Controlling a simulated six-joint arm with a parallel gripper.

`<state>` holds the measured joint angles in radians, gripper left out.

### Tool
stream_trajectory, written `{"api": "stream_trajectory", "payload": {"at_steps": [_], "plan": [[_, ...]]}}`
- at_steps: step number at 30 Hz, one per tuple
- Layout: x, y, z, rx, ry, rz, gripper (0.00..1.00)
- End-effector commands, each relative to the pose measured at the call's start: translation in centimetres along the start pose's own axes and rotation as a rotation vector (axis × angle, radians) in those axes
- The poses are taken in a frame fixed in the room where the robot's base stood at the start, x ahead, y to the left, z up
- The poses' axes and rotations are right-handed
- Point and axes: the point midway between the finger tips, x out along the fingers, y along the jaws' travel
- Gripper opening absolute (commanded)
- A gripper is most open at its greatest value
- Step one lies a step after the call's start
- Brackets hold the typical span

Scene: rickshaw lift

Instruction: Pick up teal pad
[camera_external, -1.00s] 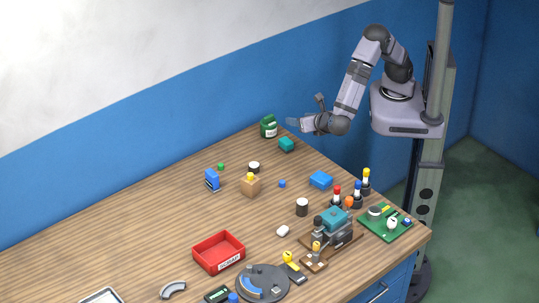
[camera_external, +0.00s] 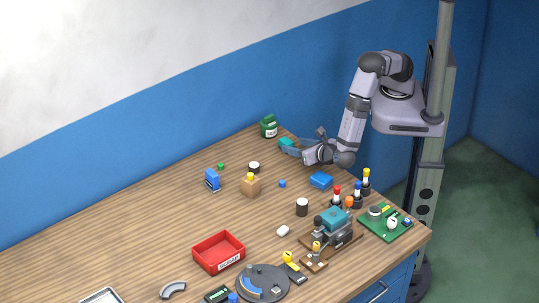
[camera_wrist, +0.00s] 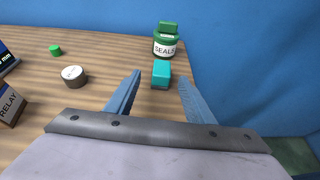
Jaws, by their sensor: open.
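The teal pad (camera_wrist: 161,74) is a small block on the wooden table near its far edge. In the wrist view it sits just beyond and between the two open fingers of my gripper (camera_wrist: 153,92), in front of the green jar. In the external view the teal pad (camera_external: 286,142) is partly hidden by my gripper (camera_external: 294,148), which is low over the table at its right side. My gripper is open and empty. I cannot tell whether a finger touches the pad.
A green jar labelled SEALS (camera_external: 268,126) stands right behind the pad. The blue wall (camera_wrist: 250,60) is close at the table's back edge.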

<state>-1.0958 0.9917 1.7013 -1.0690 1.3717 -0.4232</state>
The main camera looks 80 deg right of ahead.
Motion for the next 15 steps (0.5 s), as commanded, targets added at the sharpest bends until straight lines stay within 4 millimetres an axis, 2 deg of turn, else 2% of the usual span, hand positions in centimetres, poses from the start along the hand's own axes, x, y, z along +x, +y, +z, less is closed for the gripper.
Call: {"api": "stream_trajectory", "payload": {"at_steps": [8, 15], "plan": [[1.0, -0.1, 0.1, -0.001, -0.001, -0.002, 0.48], [3.6, -0.5, 0.4, -0.004, -0.001, -0.006, 0.48]]}}
